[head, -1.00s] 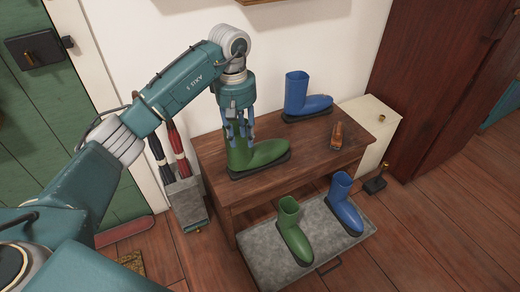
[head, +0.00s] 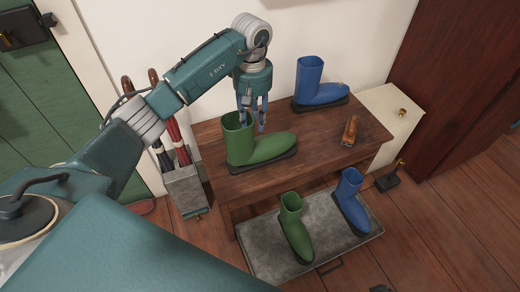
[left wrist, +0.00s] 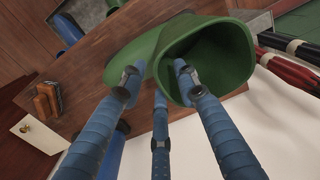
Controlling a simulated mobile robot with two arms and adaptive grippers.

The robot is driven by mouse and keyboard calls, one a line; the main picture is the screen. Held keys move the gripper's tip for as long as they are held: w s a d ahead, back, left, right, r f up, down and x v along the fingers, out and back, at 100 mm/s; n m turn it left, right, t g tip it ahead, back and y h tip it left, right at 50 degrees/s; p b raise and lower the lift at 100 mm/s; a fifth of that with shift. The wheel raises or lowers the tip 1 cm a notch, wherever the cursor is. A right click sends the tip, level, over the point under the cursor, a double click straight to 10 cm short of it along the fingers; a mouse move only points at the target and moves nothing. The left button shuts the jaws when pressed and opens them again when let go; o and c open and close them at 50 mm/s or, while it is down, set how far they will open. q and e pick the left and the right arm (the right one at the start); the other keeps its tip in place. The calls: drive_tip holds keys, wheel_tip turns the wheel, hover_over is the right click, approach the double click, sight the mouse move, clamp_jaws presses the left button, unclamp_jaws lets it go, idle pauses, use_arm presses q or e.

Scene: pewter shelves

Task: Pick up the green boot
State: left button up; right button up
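A green boot (head: 265,149) with a dark sole stands upright on the wooden bench (head: 310,155), its toe to the right. Its open shaft also shows in the left wrist view (left wrist: 228,75). My left gripper (head: 252,122) is at the top of that shaft, with its blue fingers spread and nothing held. In the left wrist view one fingertip of the gripper (left wrist: 155,82) overlaps the boot's opening; I cannot tell whether it is inside. A second green boot (head: 295,230) stands on the grey tray below. My right gripper is not in view.
A blue boot (head: 312,88) stands at the bench's back, and a brush-like brown object (head: 350,130) lies at its right. Another blue boot (head: 351,205) is on the grey tray (head: 262,246). An umbrella stand (head: 187,190) is left of the bench. Open floor lies to the right.

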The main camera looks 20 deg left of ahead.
use_arm(q)
wheel_tip(320, 180, down, 5)
drive_tip(key=shift+s+a+r+b, duration=0.1)
drive_tip(key=shift+r+b, duration=0.05)
drive_tip(key=shift+b, duration=0.15)
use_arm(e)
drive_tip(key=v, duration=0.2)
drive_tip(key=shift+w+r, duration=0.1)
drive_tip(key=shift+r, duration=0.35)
use_arm(q)
clamp_jaws()
drive_tip(key=shift+r, duration=0.15)
